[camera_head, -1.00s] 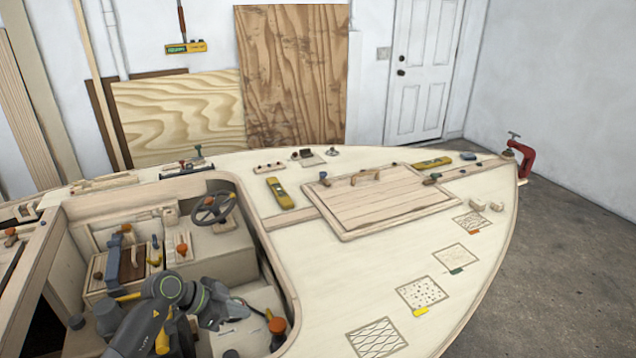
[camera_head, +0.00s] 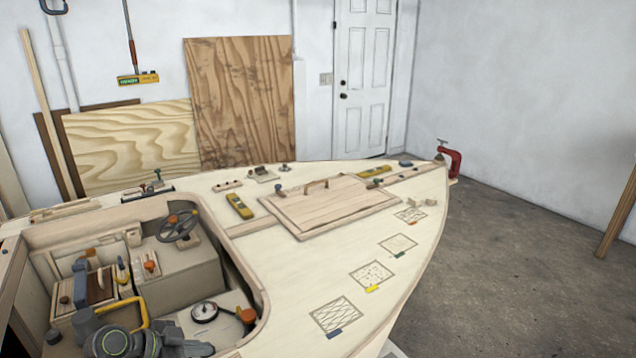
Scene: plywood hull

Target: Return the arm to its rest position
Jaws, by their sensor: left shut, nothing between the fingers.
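My left arm is folded low in the cockpit at the bottom left of the head view. Its dark grey left gripper (camera_head: 190,348) points right, near the bottom edge of the picture. The gripper is shut and empty, and part of the arm is cut off by the frame edge. My right gripper is not in view.
The plywood hull deck (camera_head: 300,260) fills the middle. Near my arm are a dial gauge (camera_head: 205,312), an orange knob (camera_head: 247,315), a yellow handle (camera_head: 137,308) and a steering wheel (camera_head: 178,226). A red clamp (camera_head: 452,160) grips the bow. Floor at right is mostly clear.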

